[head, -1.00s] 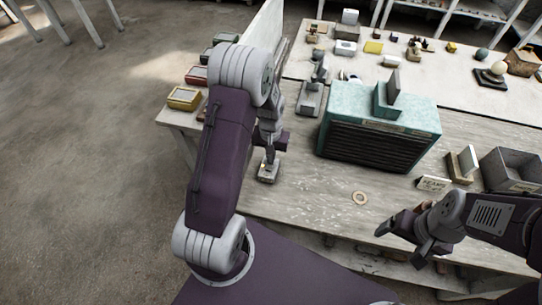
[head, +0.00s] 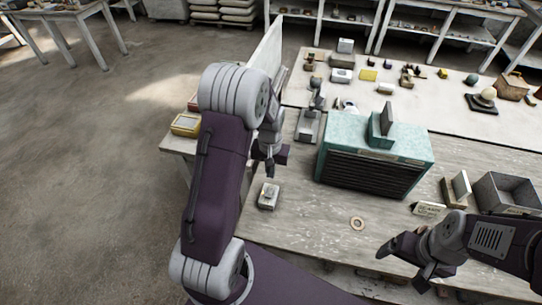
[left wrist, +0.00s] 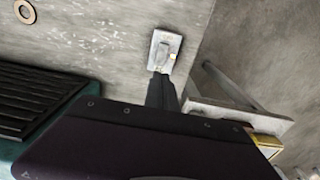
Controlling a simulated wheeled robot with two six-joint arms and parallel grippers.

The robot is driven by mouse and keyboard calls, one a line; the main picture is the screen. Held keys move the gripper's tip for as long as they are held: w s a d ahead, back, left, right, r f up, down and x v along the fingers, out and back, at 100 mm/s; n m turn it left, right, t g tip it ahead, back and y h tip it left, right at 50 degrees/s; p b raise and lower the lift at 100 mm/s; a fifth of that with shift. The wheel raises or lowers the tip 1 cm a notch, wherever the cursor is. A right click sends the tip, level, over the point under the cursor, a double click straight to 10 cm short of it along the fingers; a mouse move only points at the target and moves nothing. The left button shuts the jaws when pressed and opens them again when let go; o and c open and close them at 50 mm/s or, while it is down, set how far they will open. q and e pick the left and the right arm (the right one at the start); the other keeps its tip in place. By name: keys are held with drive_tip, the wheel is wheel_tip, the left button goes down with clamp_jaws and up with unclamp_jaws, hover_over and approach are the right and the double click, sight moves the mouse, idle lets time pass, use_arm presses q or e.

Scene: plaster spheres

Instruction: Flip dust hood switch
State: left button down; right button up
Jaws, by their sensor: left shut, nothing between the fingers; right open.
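The switch (head: 268,197), a small pale plate with a raised grey lever, lies on the table near its left front edge. It also shows in the left wrist view (left wrist: 164,50), just beyond the fingertips. I cannot tell for sure which way its lever is set. My left gripper (head: 270,173) is shut and empty, above and apart from the switch; its dark fingers also show in the left wrist view (left wrist: 161,88). The teal dust hood (head: 345,135) with a dark slatted front stands right of it. My right gripper (head: 382,252) is open at the table's front right, away from the switch.
A tan ring (head: 357,224) lies on bare tabletop in front of the hood. A grey bin (head: 507,190) and a lettered block (head: 429,209) stand at right. A yellow-topped box (head: 186,124) and an upright white panel (head: 267,55) are at left.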

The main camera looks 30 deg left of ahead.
use_arm(q)
wheel_tip(320, 180, up, 6)
drive_tip(key=w, duration=0.1)
drive_tip(key=shift+a+r, duration=0.15)
use_arm(e)
drive_tip(key=shift+f, duration=0.3)
use_arm(q)
drive_tip(key=shift+w, duration=0.1)
